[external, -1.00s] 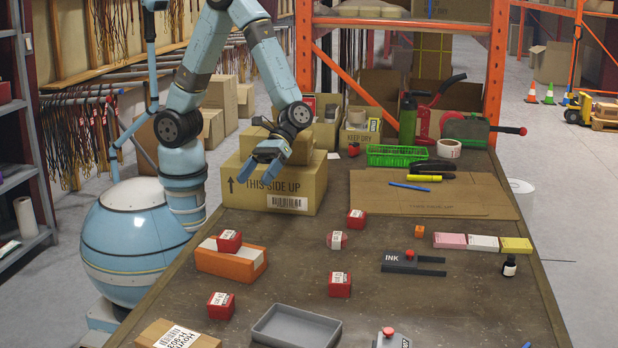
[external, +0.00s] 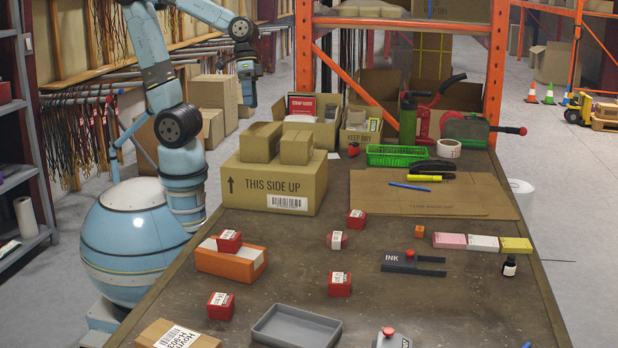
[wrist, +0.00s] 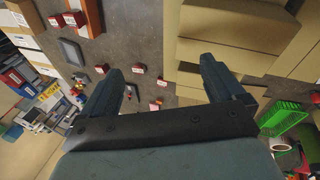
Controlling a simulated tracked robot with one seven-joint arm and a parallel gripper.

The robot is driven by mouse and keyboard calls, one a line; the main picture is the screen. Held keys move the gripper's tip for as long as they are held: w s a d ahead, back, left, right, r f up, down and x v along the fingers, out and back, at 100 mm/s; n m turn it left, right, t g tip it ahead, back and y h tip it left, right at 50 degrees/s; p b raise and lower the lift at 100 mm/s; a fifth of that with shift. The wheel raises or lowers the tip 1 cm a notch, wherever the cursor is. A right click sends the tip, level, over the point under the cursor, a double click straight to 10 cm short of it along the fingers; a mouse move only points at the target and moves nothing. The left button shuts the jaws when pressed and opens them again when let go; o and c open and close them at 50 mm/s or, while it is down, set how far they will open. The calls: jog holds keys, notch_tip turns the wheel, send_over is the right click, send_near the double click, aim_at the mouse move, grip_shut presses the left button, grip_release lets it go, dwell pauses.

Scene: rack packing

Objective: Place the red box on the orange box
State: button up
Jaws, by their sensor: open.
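A small red box (external: 229,241) with a white label sits on top of the orange box (external: 232,262) at the left of the table. The orange box lies flat and has a white band across its top. Several other red boxes lie loose on the table: one (external: 220,305) in front, one (external: 340,284) at the middle, one (external: 337,240) behind it and one (external: 357,218) further back. My gripper (external: 246,99) is raised high behind the large carton, well away from these boxes. In the wrist view my gripper (wrist: 168,85) is open with nothing between its fingers.
A large "THIS SIDE UP" carton (external: 272,182) with smaller cartons on top stands at the back left of the table. A grey tray (external: 296,328) is at the front. A green basket (external: 397,155) and flat cardboard (external: 430,200) are at the back right.

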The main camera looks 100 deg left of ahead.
jog(key=s+a+r+m+t+y, duration=0.2)
jog(key=s+a, duration=0.4)
jog(key=a, duration=0.4)
notch_tip(320, 180, up, 3)
jog(key=shift+s+a+f+t+y, duration=0.15)
jog(key=shift+s+t+y, duration=0.25)
jog(key=shift+t+y, duration=0.35)
jog(key=shift+o, duration=0.4)
jog(key=shift+w, duration=0.1)
